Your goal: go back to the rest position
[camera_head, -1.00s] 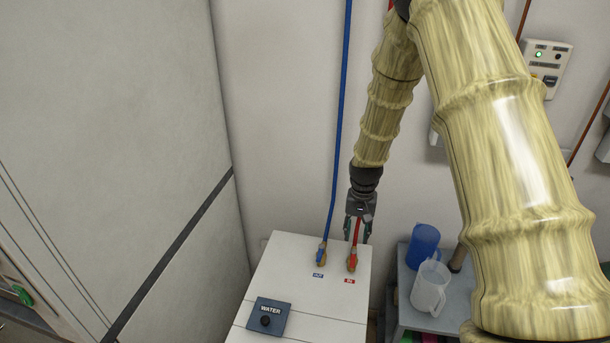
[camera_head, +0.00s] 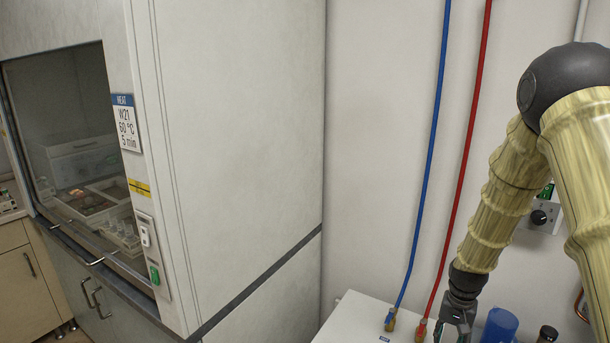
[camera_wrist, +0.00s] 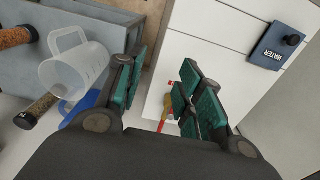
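My gripper (camera_head: 460,318) is at the lower right of the head view, just right of the red hose's lower end. In the wrist view my gripper (camera_wrist: 158,88) has its green-padded fingers spread apart, with nothing held between them. The red valve (camera_wrist: 167,112) shows beyond the gap, apart from the fingers. The white cabinet (camera_head: 352,318) carries the red valve (camera_head: 421,330) and the blue valve (camera_head: 390,322). My fingertips are cut off or hard to make out in the head view.
A blue jug (camera_head: 499,326) and a dark-capped bottle (camera_head: 547,334) stand right of my gripper. The wrist view shows a clear jug (camera_wrist: 75,65) and the WATER switch box (camera_wrist: 279,45). A fume hood (camera_head: 75,150) stands at the left. A wall control (camera_head: 541,217) is behind my arm.

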